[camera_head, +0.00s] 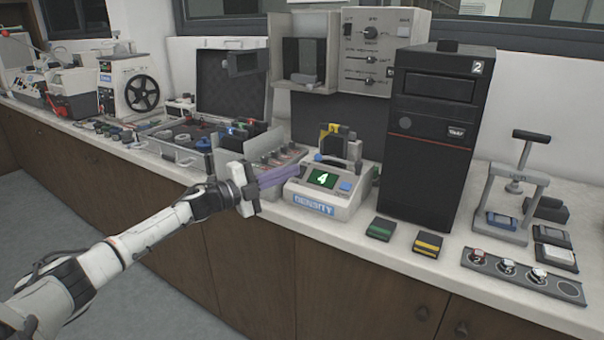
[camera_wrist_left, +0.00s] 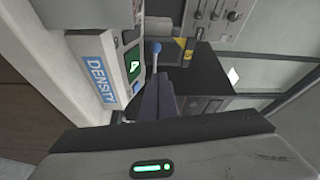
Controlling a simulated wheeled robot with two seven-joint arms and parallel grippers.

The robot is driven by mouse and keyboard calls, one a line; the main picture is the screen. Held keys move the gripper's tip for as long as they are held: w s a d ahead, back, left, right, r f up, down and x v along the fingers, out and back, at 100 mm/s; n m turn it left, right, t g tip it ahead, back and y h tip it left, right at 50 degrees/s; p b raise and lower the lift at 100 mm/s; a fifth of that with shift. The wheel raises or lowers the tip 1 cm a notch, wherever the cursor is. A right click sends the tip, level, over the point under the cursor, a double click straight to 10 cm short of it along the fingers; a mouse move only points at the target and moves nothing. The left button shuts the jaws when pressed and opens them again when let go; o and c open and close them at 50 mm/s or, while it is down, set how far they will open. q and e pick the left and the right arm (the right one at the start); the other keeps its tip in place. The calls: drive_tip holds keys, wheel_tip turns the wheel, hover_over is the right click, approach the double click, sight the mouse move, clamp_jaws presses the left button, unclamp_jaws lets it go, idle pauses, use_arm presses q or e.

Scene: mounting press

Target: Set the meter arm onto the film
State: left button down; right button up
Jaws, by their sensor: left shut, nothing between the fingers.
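The density meter (camera_head: 345,201) is a pale box on the bench with a green screen reading 4 and a DENSITY label. It also shows turned sideways in the left wrist view (camera_wrist_left: 95,60). The meter arm (camera_wrist_left: 155,62) is a thin rod with a blue ball at its end, seen just beyond my fingers in that view. A black and yellow piece (camera_head: 338,142) stands upright at the back of the meter. My left gripper (camera_head: 300,170) is shut and empty, its dark fingers at the meter's left side. Whether they touch the arm I cannot tell. I cannot make out the film.
A black computer tower (camera_head: 433,130) stands right of the meter. A green-marked block (camera_head: 381,229) and a yellow-marked block (camera_head: 428,243) lie in front of it. A small press (camera_head: 512,195) and a dark strip with round pieces (camera_head: 515,272) are farther right. An open case (camera_head: 230,90) stands left.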

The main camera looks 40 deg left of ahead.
use_arm(q)
drive_tip(key=s+a, duration=0.2)
drive_tip(key=a, duration=0.1)
drive_tip(key=shift+a+b, duration=0.2)
drive_tip(key=shift+b, duration=0.1)
use_arm(e)
drive_tip(key=shift+w+a+r, duration=0.2)
drive_tip(key=shift+w+a, duration=0.1)
drive_tip(key=shift+a, duration=0.15)
drive_tip(key=shift+d, duration=0.1)
